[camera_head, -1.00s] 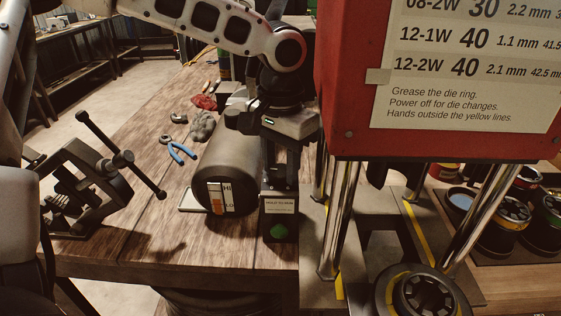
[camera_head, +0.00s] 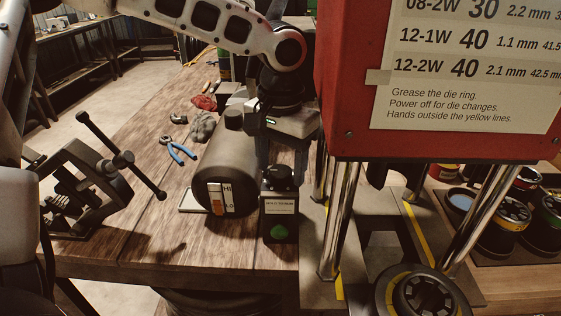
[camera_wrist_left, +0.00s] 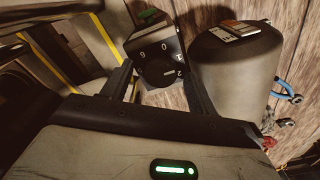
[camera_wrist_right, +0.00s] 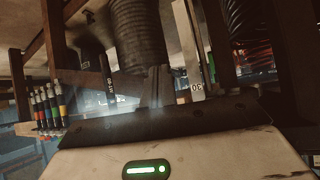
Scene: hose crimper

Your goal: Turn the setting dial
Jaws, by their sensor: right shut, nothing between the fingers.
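The setting dial (camera_head: 279,173) is a dark round knob on top of a small black control box (camera_head: 279,205) with a label and a green button. In the left wrist view the dial (camera_wrist_left: 159,70) has white numbers around it and a pale mark on its face, toward the 2 side. My left gripper (camera_head: 283,157) is open and empty, just behind and above the dial. Its fingers (camera_wrist_left: 155,80) stand apart on either side of the dial in the wrist view; contact is not visible. My right gripper (camera_wrist_right: 156,85) is shut and empty, away from the dial.
A dark cylinder (camera_head: 222,175) with a gauge lies left of the box. The red crimper housing (camera_head: 345,90) and its chrome posts (camera_head: 338,215) stand close on the right.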

